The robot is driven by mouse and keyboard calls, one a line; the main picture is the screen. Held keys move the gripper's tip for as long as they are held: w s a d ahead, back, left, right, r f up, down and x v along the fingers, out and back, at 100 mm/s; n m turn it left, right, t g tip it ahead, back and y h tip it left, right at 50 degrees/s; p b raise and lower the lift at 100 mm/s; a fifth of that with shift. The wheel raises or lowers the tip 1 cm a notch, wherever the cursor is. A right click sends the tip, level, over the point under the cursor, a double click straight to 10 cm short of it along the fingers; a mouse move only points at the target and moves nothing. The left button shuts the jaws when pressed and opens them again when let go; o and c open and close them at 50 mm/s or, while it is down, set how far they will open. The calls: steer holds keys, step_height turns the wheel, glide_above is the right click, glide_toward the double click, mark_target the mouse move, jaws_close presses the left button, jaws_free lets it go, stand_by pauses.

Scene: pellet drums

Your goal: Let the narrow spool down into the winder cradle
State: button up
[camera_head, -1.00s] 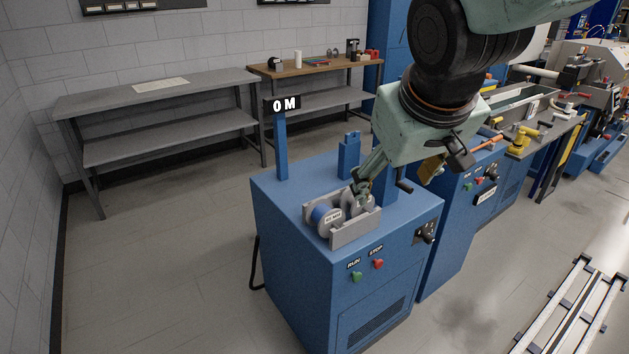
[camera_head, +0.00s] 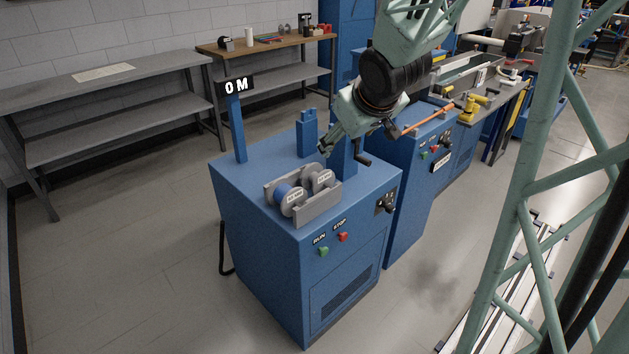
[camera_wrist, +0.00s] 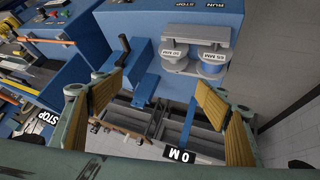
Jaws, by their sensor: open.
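The winder cradle is a grey bracket (camera_head: 318,206) on top of the blue winder cabinet (camera_head: 300,235); it also shows in the wrist view (camera_wrist: 196,35). The narrow spool, which I take to be the grey one labelled 50 MM (camera_wrist: 174,52), sits in the cradle at its right end in the head view (camera_head: 321,179). A spool with blue winding, labelled 65 MM (camera_wrist: 211,62), sits beside it (camera_head: 290,199). My gripper (camera_head: 324,149) is open and empty above and behind the spools, apart from both. Its fingers (camera_wrist: 160,88) show spread in the wrist view. The cradle's inside floor is hidden.
A post with a 0 M sign (camera_head: 237,86) and a short blue post (camera_head: 307,134) rise from the cabinet behind the cradle. A crank handle (camera_head: 364,160) is close by my gripper. Grey shelving (camera_head: 110,100) and a wooden bench (camera_head: 265,45) stand along the wall.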

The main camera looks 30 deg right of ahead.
steer(key=w+d+f+n+t+y, duration=0.1)
steer(key=w+d+f+t+y, duration=0.1)
steer(key=w+d+f, duration=0.5)
steer(key=t+y+p, duration=0.2)
steer(key=t+y, duration=0.1)
steer(key=y, duration=0.2)
glide_toward(325, 181)
steer(key=shift+w+d+r, duration=0.1)
steer(key=shift+r, duration=0.05)
stand_by(0.7)
steer(key=shift+b+x, duration=0.75)
steer(key=shift+x, duration=3.6)
steer(key=shift+b+x, duration=0.65)
steer(key=shift+x, duration=1.95)
